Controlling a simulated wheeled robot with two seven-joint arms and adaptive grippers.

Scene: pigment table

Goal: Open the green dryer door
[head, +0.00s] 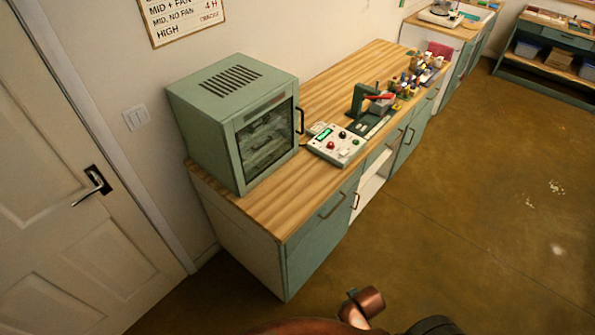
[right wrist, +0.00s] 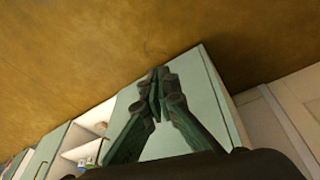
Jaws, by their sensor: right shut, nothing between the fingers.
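The green dryer (head: 205,135) stands on the near end of the wooden counter in the head view. Its glass-fronted door (head: 240,150) faces right and looks closed, with trays dimly visible behind the glass. A dark vertical handle (head: 300,120) sits at the door's far edge. My right gripper (right wrist: 157,76) shows in the right wrist view, with its dark green fingers together and nothing between them. It is in front of the green cabinet front below the counter, apart from the dryer. My left gripper is in neither view.
A control box (head: 337,143) with buttons sits on the counter (head: 285,190) just right of the dryer. A dark green stand and several small bottles (head: 425,70) are farther back. A white door (head: 60,180) is at left. The floor (head: 450,200) at right is clear.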

